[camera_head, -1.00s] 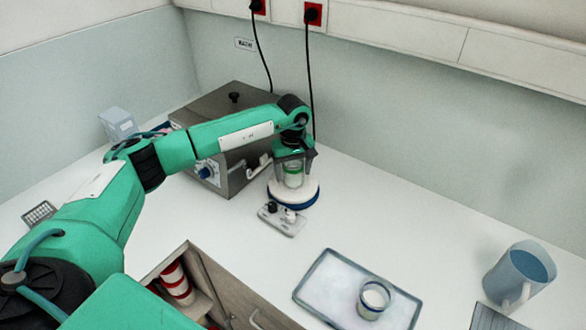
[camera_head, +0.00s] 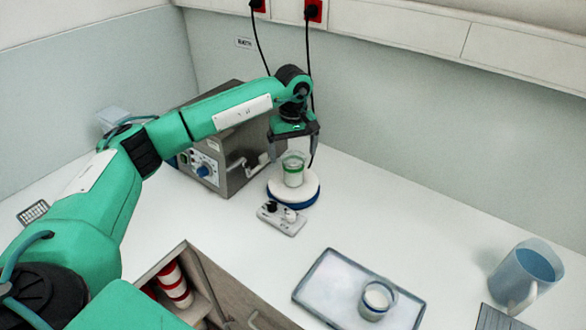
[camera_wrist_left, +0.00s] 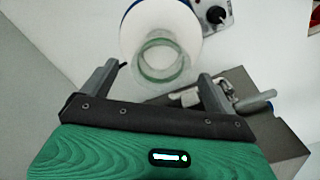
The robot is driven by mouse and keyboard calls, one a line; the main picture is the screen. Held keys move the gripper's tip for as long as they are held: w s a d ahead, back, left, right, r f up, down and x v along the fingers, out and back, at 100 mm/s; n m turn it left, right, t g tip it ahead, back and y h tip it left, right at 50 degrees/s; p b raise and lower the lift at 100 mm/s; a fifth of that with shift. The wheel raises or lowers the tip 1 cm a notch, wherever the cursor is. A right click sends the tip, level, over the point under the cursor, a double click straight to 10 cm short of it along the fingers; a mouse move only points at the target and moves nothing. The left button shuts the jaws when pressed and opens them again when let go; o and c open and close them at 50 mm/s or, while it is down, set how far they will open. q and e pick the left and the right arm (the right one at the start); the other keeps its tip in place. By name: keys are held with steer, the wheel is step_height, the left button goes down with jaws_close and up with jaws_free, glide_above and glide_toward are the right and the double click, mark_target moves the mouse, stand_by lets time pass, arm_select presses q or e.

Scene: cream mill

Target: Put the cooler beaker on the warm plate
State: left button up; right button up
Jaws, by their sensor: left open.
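A clear beaker with a green band (camera_head: 293,170) stands upright on the round white plate with a blue rim (camera_head: 308,192). It also shows in the left wrist view (camera_wrist_left: 161,60), on the white plate top (camera_wrist_left: 186,28). My left gripper (camera_head: 295,150) is open and empty just above the beaker, its fingers spread apart; it also shows in the left wrist view (camera_wrist_left: 157,78). A second beaker with a blue band and pale contents (camera_head: 376,300) stands on the grey tray (camera_head: 330,277). I cannot tell from the frames which beaker is cooler. My right gripper is not in view.
A control box with knobs (camera_head: 281,218) sits before the plate. A steel bath (camera_head: 232,165) stands left of it. A blue jug (camera_head: 522,275) is at the right. An open drawer with red-and-white containers (camera_head: 174,285) is at the front.

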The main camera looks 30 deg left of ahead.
arm_select(q)
step_height(320, 180, up, 6)
steer(key=shift+f+b, duration=0.2)
steer(key=shift+b, duration=0.35)
